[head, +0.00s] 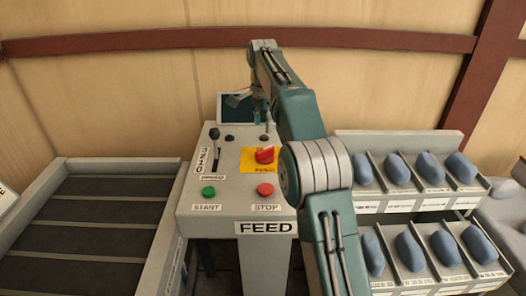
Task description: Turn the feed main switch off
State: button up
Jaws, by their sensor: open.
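The feed main switch is a red rotary knob (264,155) on a yellow plate (247,163) on the sloped top of the grey FEED console (225,215). The plate's lettering is partly hidden, and I cannot read the knob's position for certain. My gripper (262,118) is small in the head view, above the back of the console and in front of the dark screen. It is open and apart from the knob. My arm covers the console's right side.
The console also carries a speed lever (215,140), a green START button (209,191) and a red STOP button (265,190). A dark screen (232,104) stands behind. A conveyor (95,215) lies left; racks of blue pillows (430,168) stand right.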

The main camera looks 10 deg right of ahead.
aim_at(263, 149)
notch_tip(263, 149, down, 10)
jog(key=shift+r, duration=0.1)
jog(key=shift+s, duration=0.1)
grip_shut()
